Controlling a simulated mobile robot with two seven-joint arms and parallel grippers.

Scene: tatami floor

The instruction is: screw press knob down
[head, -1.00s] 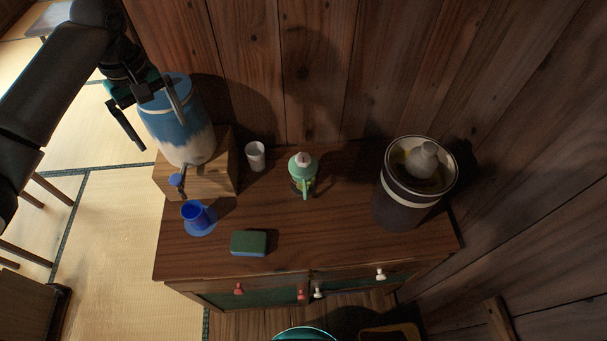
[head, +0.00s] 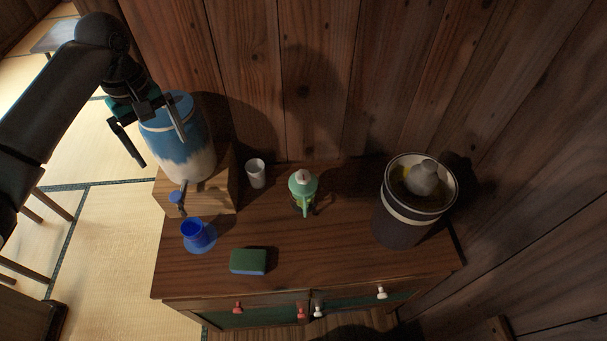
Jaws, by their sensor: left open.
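A dark round tub (head: 402,231) with a pale band and light rim stands at the right end of the wooden cabinet top. A grey-white knob (head: 423,178) rises from inside its open top, with something yellowish beside it. The knob's lower part and any thread cannot be made out. My left gripper (head: 164,152) is open and empty at the upper left, in front of a blue-and-white barrel (head: 197,158). It is far to the left of the tub. I cannot tell whether it touches the barrel. My right gripper is not in view.
The barrel with its tap stands on a wooden block (head: 224,185). On the cabinet top (head: 335,255) are a white cup (head: 256,173), a green dispenser (head: 303,186), a blue cup (head: 193,232) on a saucer and a green sponge (head: 248,261). A plank wall (head: 320,80) stands behind.

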